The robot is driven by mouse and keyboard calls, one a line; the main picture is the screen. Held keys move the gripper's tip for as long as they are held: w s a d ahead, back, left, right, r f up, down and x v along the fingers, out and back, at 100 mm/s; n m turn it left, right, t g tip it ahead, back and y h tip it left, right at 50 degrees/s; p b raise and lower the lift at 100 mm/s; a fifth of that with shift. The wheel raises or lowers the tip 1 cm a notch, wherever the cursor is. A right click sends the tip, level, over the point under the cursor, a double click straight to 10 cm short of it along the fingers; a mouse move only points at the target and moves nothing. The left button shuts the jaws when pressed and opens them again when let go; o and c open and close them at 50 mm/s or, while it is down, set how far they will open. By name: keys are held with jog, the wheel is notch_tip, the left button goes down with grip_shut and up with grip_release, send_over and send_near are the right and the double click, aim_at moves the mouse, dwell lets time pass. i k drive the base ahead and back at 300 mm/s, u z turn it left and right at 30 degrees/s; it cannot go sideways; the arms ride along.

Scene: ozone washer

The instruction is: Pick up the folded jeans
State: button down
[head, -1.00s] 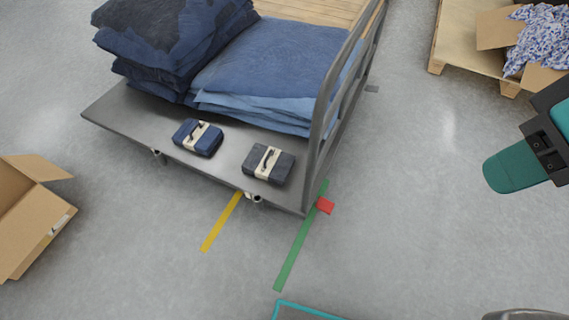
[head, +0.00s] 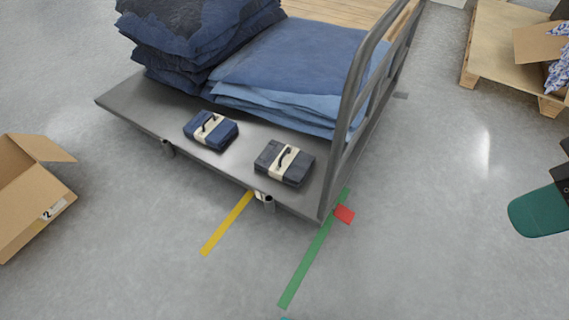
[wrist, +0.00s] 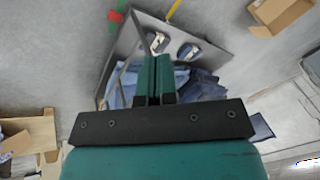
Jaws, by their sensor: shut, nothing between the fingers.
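Two small folded jeans bundles, each with a cream band and a dark handle, lie flat on the front of a grey cart (head: 130,100). The left one is blue (head: 211,131) and the right one is dark grey (head: 284,163). In the wrist view both bundles show small beyond the fingertips, the grey one (wrist: 157,43) left of the blue one (wrist: 188,52). My gripper (wrist: 154,60) is shut and empty, its two green fingers side by side, apart from the bundles. In the head view only a green part of my arm shows at the right edge.
Big stacks of dark (head: 185,40) and lighter blue denim (head: 290,60) fill the cart behind the bundles. A metal rail (head: 350,110) stands at the cart's right end. An open cardboard box (head: 30,190) is at left, a wooden pallet (head: 500,50) at upper right.

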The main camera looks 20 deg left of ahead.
aim_at(286, 164)
jog(key=u, duration=0.75)
jog(key=i, duration=0.65)
jog(key=u, duration=0.9)
jog(key=i, duration=0.7)
jog(key=u, duration=0.05)
